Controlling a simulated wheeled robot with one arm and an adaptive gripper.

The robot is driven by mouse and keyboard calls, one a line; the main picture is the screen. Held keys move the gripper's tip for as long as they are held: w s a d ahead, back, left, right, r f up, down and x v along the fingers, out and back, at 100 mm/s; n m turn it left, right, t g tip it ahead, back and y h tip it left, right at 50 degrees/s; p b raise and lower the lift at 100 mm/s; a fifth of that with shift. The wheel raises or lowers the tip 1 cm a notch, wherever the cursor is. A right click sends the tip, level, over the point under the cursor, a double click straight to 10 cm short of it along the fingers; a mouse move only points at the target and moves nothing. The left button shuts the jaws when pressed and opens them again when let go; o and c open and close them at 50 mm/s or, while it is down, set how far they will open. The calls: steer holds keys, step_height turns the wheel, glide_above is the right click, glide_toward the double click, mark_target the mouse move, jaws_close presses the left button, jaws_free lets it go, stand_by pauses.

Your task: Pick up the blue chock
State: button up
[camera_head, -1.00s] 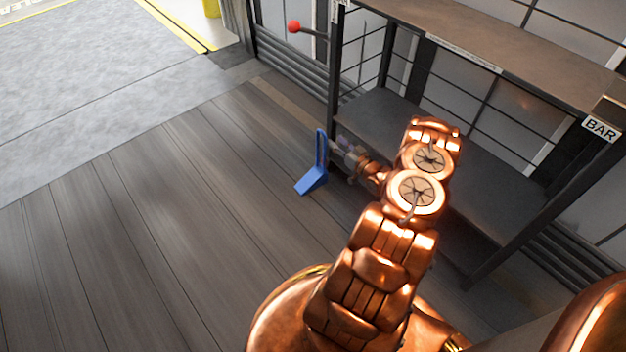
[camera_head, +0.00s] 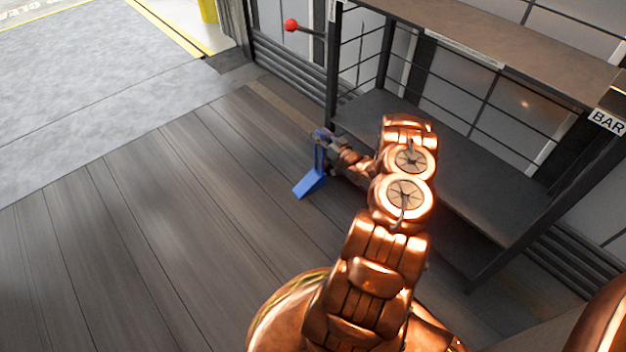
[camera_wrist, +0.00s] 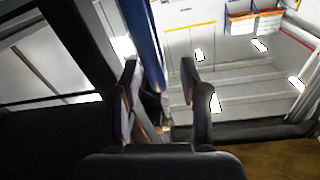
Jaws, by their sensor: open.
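The blue chock (camera_head: 309,185) stands on the plank floor beside the shelf's front left post, a wedge with a tall upright handle. My gripper (camera_head: 322,136) is at the top of that handle in the head view and partly covers it. In the wrist view the blue handle (camera_wrist: 143,45) runs down between the two dark fingers of my gripper (camera_wrist: 160,75), closer to the left finger. The fingers are apart. Whether either finger touches the handle I cannot tell. The wedge does not clearly show in the wrist view.
A dark metal shelf (camera_head: 462,170) with a brown upper board stands close on the right, its post just behind the chock. A red ball-ended lever (camera_head: 291,25) sticks out above. The plank floor (camera_head: 130,230) to the left is clear.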

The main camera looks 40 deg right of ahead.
jaws_close()
stand_by(0.7)
